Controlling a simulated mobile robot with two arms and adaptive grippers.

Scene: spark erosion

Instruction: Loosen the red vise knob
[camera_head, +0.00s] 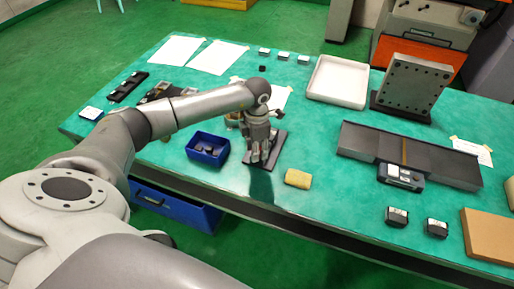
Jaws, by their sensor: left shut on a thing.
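My left gripper (258,160) points down over a small dark vise base (276,148) near the front middle of the green table. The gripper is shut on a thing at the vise. The fingers cover most of the vise, and the red knob itself is hidden; what is held appears to be that knob. My right gripper is not in view.
A blue bin (208,150) with small dark parts stands just left of the gripper. A yellow sponge (298,179) lies to its right, near the table's front edge. A long dark fixture (410,155) and a white tray (337,82) stand farther right. An open blue drawer (175,205) juts out below.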

